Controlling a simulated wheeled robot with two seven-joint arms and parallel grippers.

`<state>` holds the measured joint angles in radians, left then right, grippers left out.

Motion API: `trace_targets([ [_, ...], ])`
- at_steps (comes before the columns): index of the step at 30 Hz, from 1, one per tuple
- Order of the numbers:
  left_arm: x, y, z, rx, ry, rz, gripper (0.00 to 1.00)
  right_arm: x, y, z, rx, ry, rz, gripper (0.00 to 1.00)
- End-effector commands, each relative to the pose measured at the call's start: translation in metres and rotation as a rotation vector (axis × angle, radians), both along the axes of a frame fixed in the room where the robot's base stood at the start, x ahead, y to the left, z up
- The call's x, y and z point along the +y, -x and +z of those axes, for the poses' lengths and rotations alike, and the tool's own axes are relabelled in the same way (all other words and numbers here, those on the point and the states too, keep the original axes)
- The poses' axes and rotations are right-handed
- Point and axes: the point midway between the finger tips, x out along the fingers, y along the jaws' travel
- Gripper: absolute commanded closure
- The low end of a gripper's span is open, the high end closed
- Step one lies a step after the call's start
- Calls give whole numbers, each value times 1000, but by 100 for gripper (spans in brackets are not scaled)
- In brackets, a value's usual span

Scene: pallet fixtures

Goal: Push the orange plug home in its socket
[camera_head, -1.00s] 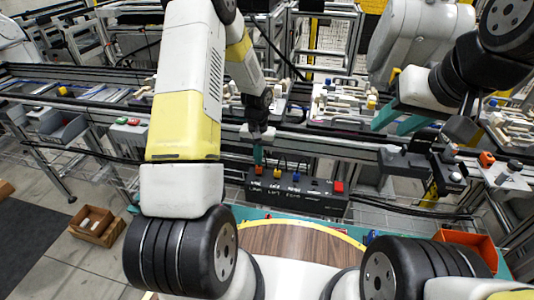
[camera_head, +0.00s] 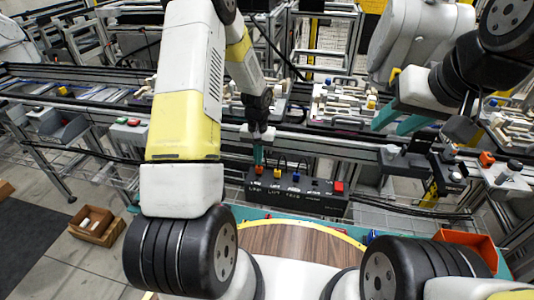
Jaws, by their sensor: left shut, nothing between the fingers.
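The black socket box (camera_head: 325,203) has a row of coloured plugs along its top and stands at the near side of the conveyor. The orange plug (camera_head: 259,169) is at the left end of this row. My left gripper (camera_head: 257,155) points down with its teal fingers shut and empty, directly above the orange plug. The fingertips look to be at the plug's top, but I cannot tell whether they touch. How deep the plug sits is too small to tell. My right gripper (camera_head: 398,120) is open and empty at the upper right, well away from the box.
Beside the orange plug are a yellow plug (camera_head: 277,173) and a blue plug (camera_head: 296,177). A red button (camera_head: 339,187) is at the box's right end. Conveyor rails run behind. A wooden round table (camera_head: 295,240) lies in front. An orange bin (camera_head: 466,246) is at right.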

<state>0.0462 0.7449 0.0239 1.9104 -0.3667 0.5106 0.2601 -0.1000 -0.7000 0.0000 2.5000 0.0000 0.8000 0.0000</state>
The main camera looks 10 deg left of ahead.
Motion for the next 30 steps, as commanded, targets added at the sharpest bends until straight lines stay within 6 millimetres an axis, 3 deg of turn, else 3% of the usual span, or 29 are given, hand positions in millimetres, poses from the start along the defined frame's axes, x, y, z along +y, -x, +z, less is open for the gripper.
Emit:
trace_targets([
  [18,0,0,-16,1,0,0,100,0,0,0,0,0,0,64],
  [30,0,-1,-13,-1,0,0,100,0,0,0,0,0,0,64],
])
